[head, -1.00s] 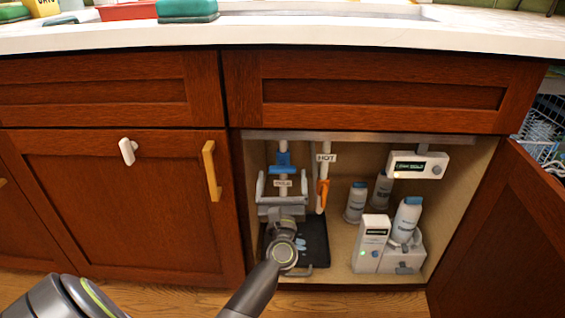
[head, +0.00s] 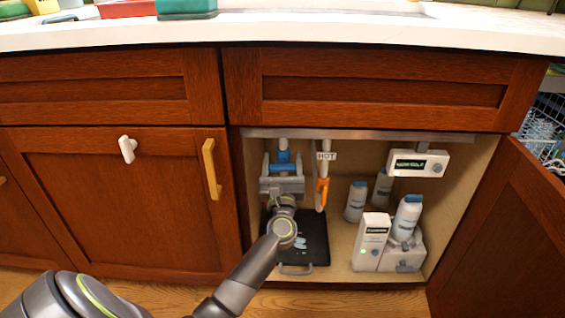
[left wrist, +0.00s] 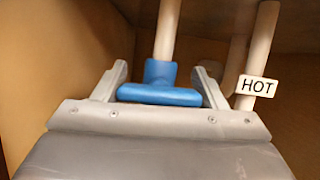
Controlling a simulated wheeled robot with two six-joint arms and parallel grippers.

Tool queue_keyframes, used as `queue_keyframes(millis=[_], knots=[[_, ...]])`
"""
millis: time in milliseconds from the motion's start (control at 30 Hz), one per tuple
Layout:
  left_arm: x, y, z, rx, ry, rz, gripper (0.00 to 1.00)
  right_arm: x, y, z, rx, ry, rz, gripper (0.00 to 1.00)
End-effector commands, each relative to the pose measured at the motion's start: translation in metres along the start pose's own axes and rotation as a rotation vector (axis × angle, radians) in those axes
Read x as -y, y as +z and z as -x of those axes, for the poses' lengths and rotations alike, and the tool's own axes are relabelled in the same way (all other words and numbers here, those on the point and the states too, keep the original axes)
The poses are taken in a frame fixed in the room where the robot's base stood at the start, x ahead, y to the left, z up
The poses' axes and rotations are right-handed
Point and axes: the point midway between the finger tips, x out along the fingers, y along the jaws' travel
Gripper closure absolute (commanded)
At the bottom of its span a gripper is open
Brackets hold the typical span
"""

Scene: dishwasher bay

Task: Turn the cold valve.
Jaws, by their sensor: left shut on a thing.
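The cold valve (head: 284,160) has a blue handle on a white pipe, inside the open cabinet at the left. In the left wrist view the blue handle (left wrist: 160,93) shows as a crossbar with a stem, between the two fingers. My left gripper (head: 283,170) is shut on this handle; its grey fingers (left wrist: 160,92) stand on either side of it. The COLD label is hidden behind the gripper. My right gripper is not in view.
A black tray (head: 316,240) with a wet patch lies on the cabinet floor below my arm. White bottles (head: 357,202), a white device (head: 371,243) and a wall-mounted display box (head: 418,163) stand to the right. The open cabinet door (head: 500,235) is at the far right.

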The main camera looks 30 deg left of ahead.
Motion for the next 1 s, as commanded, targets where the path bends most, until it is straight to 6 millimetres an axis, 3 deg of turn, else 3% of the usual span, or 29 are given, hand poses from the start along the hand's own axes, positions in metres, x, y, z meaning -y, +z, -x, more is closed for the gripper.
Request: queue_keyframes(millis=[233, 467, 500, 633, 1000], knots=[[0.0001, 0.0014, -0.0003, -0.002, -0.027, -0.065, 0.57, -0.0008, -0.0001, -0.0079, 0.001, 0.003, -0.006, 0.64], [0.0004, -0.0004, 0.0005, 0.000, -0.032, -0.078, 0.57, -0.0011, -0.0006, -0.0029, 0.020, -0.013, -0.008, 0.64], [0.0004, -0.0003, 0.0005, 0.000, -0.032, -0.078, 0.32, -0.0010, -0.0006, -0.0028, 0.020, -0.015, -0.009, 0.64], [0.0004, -0.0003, 0.0005, 0.000, -0.031, -0.077, 0.15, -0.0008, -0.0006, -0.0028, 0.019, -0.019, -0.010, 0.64], [0.0005, -0.0006, 0.0044, -0.001, -0.031, -0.075, 0.13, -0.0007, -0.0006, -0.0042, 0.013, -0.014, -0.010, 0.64]])
